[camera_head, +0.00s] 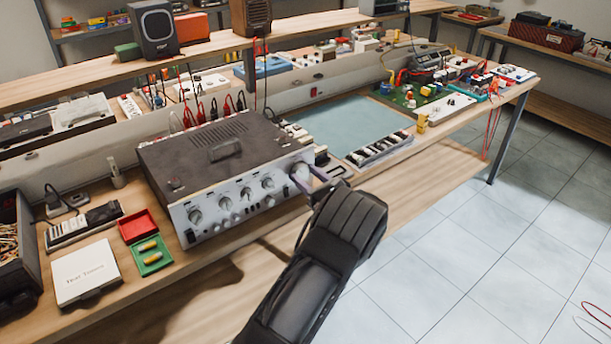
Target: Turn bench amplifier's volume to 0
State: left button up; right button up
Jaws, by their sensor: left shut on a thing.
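The bench amplifier (240,207) is a dark-topped box with a silver front panel, standing on the wooden workbench. Several round knobs line its front. The large volume knob (299,171) is at the right end of the panel. My left gripper (309,180) reaches up from the lower middle and is shut on this knob, its thin fingers at the knob's sides. The fingers and black wrist partly cover the area at the panel's right end. The knob's pointer and scale are too small to read. My right gripper is not in view.
Left of the amplifier lie a red tray (138,226), a green tray (152,256) and a white box (86,271). A dark rack of small parts (380,149) lies to the right on the bench. A shelf with speakers (153,28) runs behind. Open tiled floor is at right.

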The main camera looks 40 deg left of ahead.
pick_arm(q)
jog(key=shift+f+n+b, duration=0.2)
jog(key=shift+n+b, duration=0.4)
jog(key=shift+b, duration=0.25)
jog(key=n+b, duration=0.3)
jog(key=b, duration=0.1)
jog(key=n+b, duration=0.3)
jog(key=b, duration=0.2)
jog(key=n+b, duration=0.4)
jog(key=b, duration=0.1)
jog(key=shift+f, duration=0.35)
jog(key=n+b, duration=0.8)
jog(key=b, duration=0.5)
jog(key=shift+s+r, duration=0.1)
jog(key=shift+r+n+b, duration=0.2)
jog(key=shift+n+b, duration=0.3)
jog(key=shift+b, duration=0.2)
jog(key=o, duration=1.4)
jog(key=shift+r, duration=0.1)
jog(key=shift+c, duration=0.2)
jog(key=shift+d, duration=0.1)
